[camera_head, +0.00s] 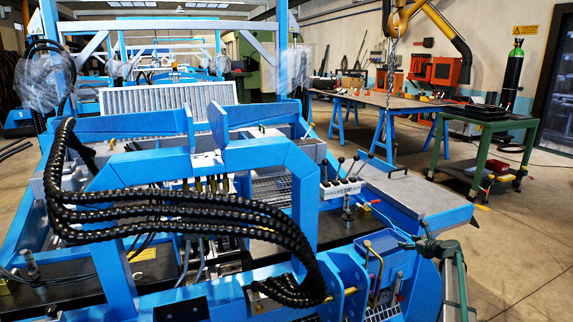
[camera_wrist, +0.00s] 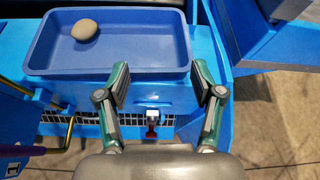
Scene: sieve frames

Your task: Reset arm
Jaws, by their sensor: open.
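My gripper (camera_wrist: 161,85) is open and empty in the wrist view, its two fingers spread apart by the near edge of a shallow blue tray (camera_wrist: 120,73). A single rounded grey-beige stone (camera_wrist: 85,30) lies in the tray's far left part, away from the fingers. In the head view my gripper (camera_head: 415,245) is at the lower right, beside the blue tray (camera_head: 372,250).
Blue machine frames with thick black hoses (camera_head: 190,215) fill the left and middle. A grating (camera_wrist: 75,122) and a red-tipped fitting (camera_wrist: 151,130) sit below the tray. A green cart (camera_head: 490,135) stands at the right. Bare floor (camera_head: 520,240) lies right of the machine.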

